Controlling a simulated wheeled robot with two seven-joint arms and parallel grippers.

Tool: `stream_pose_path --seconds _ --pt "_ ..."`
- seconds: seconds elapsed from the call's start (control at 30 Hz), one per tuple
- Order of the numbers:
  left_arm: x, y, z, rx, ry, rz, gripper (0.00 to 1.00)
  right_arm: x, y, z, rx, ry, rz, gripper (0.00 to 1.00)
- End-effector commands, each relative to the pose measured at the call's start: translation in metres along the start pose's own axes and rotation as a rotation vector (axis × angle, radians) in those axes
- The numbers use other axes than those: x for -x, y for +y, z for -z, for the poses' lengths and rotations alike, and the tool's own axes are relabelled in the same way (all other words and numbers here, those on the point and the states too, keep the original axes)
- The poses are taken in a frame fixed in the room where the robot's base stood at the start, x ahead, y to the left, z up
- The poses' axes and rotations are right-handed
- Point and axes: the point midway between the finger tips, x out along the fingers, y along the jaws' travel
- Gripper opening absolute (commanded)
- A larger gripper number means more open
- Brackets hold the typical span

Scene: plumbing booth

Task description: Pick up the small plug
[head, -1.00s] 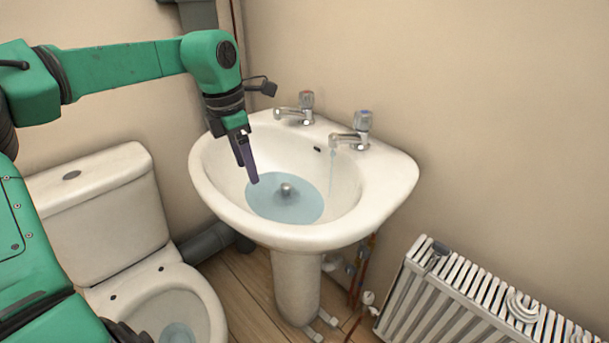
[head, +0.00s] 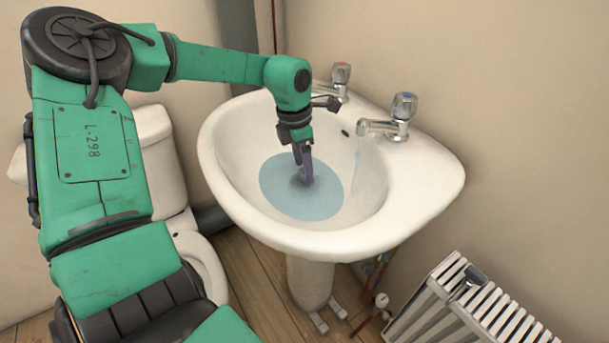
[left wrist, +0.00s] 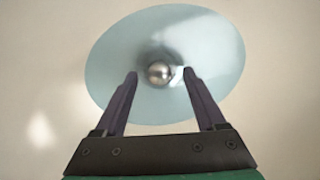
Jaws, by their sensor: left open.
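The small plug (left wrist: 159,72) shows in the left wrist view as a round metallic knob in the pool of water at the bottom of the white sink (head: 235,205). My left gripper (head: 305,181) points down into the sink, its fingertips at the water in the head view. In the left wrist view its fingers (left wrist: 159,74) are open, one on each side of the knob, with gaps between. In the head view the fingers mostly hide the plug. My right gripper is not in view.
Water runs from the blue-marked tap (head: 390,118) into the basin. The red-marked tap (head: 340,80) stands behind my left wrist. A toilet (head: 160,150) is to the left, and a white radiator (head: 465,305) is at lower right.

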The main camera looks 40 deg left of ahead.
Motion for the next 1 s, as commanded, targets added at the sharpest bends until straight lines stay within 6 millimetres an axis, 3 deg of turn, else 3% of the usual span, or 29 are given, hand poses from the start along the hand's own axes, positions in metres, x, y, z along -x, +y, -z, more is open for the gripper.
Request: stream_pose_path --seconds 0.1,0.33,0.5,0.53,0.83,1.0 --pt "-0.02 0.0 0.001 0.001 0.002 0.0 0.72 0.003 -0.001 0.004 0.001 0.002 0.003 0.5" --pt "-0.022 0.0 0.0 0.001 0.0 -0.001 0.72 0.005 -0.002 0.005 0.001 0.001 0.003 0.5" --pt "-0.022 0.0 0.0 0.001 0.0 -0.001 0.07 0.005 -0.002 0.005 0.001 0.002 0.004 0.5" --pt "-0.022 0.0 0.0 0.001 0.0 -0.001 0.0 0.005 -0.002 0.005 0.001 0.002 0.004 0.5" --pt "-0.02 0.0 0.0 0.001 -0.001 -0.001 0.0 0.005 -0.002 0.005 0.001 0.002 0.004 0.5" --pt "-0.004 0.001 -0.003 0.0 -0.003 -0.003 0.0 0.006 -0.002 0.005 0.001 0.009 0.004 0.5"
